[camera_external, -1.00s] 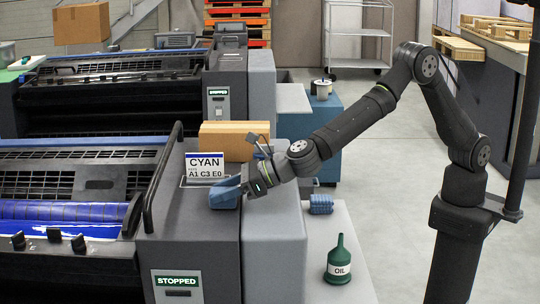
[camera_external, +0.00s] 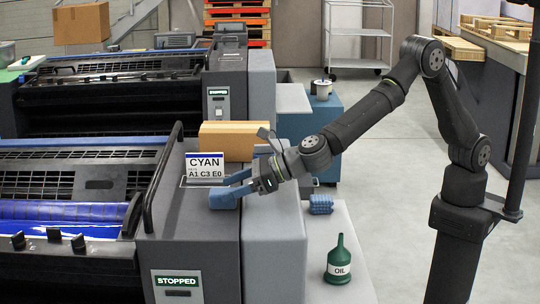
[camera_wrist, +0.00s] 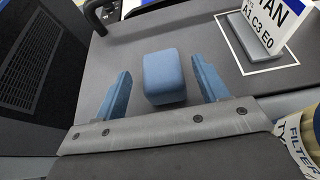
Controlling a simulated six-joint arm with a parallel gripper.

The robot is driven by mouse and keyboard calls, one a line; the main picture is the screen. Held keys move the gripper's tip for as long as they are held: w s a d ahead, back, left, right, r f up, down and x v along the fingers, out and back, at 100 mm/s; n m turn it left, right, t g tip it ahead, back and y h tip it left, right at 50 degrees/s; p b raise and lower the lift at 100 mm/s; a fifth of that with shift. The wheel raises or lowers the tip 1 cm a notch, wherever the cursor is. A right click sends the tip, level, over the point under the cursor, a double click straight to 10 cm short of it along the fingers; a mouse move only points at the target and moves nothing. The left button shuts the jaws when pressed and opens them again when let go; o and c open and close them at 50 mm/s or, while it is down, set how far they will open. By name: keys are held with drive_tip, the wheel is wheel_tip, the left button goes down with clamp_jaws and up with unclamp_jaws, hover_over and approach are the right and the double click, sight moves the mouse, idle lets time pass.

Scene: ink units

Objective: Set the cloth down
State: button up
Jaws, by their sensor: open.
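The cloth, a blue rounded block (camera_external: 223,198), lies on the grey top of the near press unit, in front of the CYAN card. It also shows in the wrist view (camera_wrist: 164,78), between my blue fingers, with a gap on each side. My gripper (camera_external: 237,184) is open just right of the cloth; in the wrist view my gripper (camera_wrist: 161,64) has its fingers spread on either side of it. In the outside view the near finger and the cloth overlap in similar blue, so their border is hard to tell.
The CYAN card (camera_external: 205,176) stands behind the cloth. A cardboard box (camera_external: 227,141) is behind my gripper. A blue ridged stack (camera_external: 321,204) and a green oil bottle (camera_external: 340,261) stand on the lower pale bench at right. A handrail (camera_external: 163,178) rises at left.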

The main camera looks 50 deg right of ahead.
sight(223, 191)
drive_tip(key=v, duration=0.9)
drive_tip(key=shift+s+d, duration=0.1)
drive_tip(key=shift+d, duration=0.05)
drive_tip(key=x, duration=1.2)
drive_tip(key=shift+r, duration=0.1)
drive_tip(key=shift+f, duration=0.2)
drive_tip(key=shift+r, duration=0.9)
drive_tip(key=shift+f, duration=0.1)
